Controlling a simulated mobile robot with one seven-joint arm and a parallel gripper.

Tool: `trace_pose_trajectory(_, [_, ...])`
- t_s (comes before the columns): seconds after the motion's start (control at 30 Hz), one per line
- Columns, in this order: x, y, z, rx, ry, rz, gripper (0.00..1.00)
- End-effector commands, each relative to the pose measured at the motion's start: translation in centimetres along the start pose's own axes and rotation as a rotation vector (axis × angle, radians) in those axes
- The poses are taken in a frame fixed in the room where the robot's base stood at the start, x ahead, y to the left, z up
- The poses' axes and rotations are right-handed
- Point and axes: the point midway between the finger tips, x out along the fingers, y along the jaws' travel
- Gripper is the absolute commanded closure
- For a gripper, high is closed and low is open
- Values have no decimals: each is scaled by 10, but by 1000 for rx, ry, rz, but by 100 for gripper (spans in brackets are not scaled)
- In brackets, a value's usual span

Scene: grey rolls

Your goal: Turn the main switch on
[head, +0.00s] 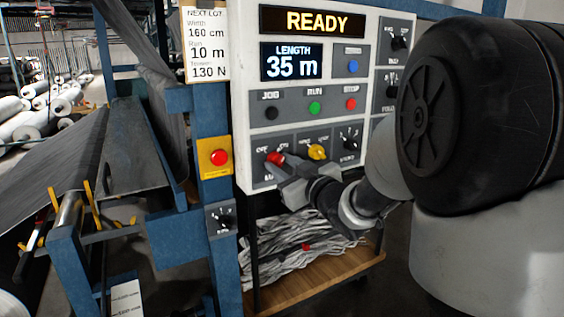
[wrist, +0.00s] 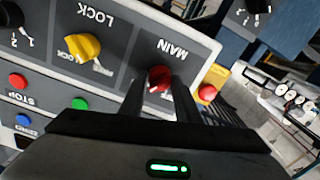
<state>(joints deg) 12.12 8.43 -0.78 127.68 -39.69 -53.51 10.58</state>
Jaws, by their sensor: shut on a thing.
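The main switch is a red rotary knob (head: 275,158) at the lower left of the white control panel (head: 240,120), with an OFF mark at its upper left. In the wrist view the red knob (wrist: 158,77) sits by the MAIN label, between my two fingers. My gripper (head: 282,164) reaches in from the lower right and is shut on this knob. The fingers (wrist: 166,96) cover part of it, so I cannot tell exactly where it points. The display (head: 312,22) reads READY, and the lower one (head: 291,62) reads LENGTH 35 m.
A yellow LOCK knob (head: 317,152) is close to the right of the main switch. Black, green and red buttons (head: 351,104) are above. A red button on a yellow plate (head: 219,157) is on the blue post to the left. A wooden-shelf cart (head: 320,280) stands below.

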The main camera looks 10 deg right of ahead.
Motion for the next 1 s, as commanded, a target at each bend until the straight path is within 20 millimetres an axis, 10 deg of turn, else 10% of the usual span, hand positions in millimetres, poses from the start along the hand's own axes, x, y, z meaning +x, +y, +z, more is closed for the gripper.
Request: trace_pose_trajectory(1.0, [1,1,-2,292,6,1,93])
